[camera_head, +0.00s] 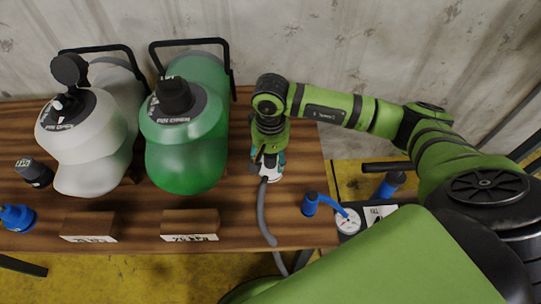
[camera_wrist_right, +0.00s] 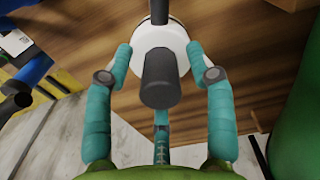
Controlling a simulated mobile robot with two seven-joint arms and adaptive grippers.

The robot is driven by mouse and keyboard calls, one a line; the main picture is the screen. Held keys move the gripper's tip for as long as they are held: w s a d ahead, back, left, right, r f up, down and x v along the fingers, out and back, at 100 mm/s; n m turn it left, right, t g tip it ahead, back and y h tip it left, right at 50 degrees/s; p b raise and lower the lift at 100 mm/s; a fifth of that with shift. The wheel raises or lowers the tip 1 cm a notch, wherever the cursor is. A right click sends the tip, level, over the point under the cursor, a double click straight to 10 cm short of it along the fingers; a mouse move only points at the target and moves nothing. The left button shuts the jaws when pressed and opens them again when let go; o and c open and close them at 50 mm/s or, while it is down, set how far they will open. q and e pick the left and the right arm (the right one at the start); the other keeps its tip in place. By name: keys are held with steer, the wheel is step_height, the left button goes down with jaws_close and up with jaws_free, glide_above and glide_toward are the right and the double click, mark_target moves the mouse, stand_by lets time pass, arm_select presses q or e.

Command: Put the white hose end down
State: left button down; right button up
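The white hose end (camera_wrist_right: 142,40) is a round white piece with a dark grey cylinder at its middle. In the head view the white hose end (camera_head: 277,178) is just below my right gripper (camera_head: 267,163), over the right part of the wooden table. In the wrist view the teal fingers of my right gripper (camera_wrist_right: 160,58) are against both sides of the white piece. A grey hose (camera_head: 263,215) runs from it towards the table's front edge and hangs over. I cannot tell whether the hose end touches the table. My left gripper is not in view.
A white jug (camera_head: 85,150) and a green jug (camera_head: 187,150) stand on the wooden table (camera_head: 120,247), left of the gripper. Two wooden blocks (camera_head: 88,226) (camera_head: 190,224) lie near its front edge.

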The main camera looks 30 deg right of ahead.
steer(key=shift+r+p, duration=0.2)
steer(key=shift+p, duration=0.1)
step_height(320, 180, up, 11)
steer(key=shift+f, duration=0.1)
steer(key=shift+r, duration=0.55)
stand_by(0.6)
stand_by(2.7)
